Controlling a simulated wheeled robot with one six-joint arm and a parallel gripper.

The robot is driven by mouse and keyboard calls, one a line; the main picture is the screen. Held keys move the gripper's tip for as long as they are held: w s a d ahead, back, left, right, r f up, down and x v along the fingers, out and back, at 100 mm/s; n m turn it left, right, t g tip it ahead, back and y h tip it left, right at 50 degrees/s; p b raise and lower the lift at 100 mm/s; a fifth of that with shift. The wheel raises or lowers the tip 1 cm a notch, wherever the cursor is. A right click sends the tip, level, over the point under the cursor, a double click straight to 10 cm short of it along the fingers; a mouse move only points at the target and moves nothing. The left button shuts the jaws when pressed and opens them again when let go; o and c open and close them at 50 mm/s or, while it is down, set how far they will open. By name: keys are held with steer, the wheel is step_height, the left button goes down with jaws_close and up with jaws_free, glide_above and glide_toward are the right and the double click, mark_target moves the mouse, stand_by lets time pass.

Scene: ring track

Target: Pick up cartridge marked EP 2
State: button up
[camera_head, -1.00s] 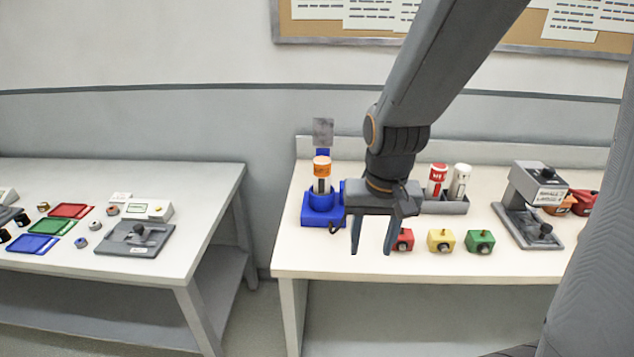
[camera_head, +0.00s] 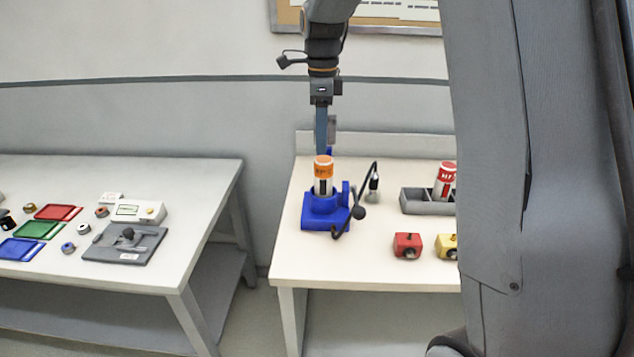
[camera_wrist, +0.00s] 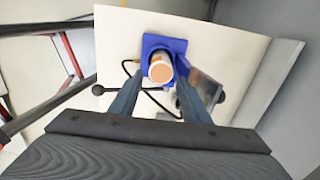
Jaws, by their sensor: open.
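A white cartridge with an orange top band (camera_head: 323,170) stands upright in a blue holder (camera_head: 320,218) near the left end of the right-hand table. The marking on its band is too small to read surely. My gripper (camera_head: 321,150) points down just above the cartridge. In the wrist view the cartridge's round orange end (camera_wrist: 160,71) shows between the two open fingers of my gripper (camera_wrist: 157,80), with the blue holder (camera_wrist: 152,41) around it. The jaws are open and hold nothing. Whether the fingertips touch the cartridge I cannot tell.
A dark cable with a round knob (camera_head: 358,212) curves beside the holder's right side. A grey rack (camera_head: 425,207) holds a red-topped cartridge (camera_head: 445,180). A red block (camera_head: 407,246) and a yellow block (camera_head: 447,247) sit in front. My arm hides the table's right part.

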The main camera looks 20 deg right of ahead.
mark_target(323, 158)
steer(key=shift+w+d+f+p, duration=0.15)
steer(key=shift+f+p, duration=0.6)
steer(key=shift+f, duration=1.1)
steer(key=shift+s+d+f+p, duration=0.15)
steer(key=shift+f+p, duration=0.6)
steer(key=shift+f, duration=1.1)
steer(key=shift+w, duration=0.1)
steer(key=shift+c, duration=0.3)
steer(key=c, duration=1)
steer(key=shift+r, duration=0.1)
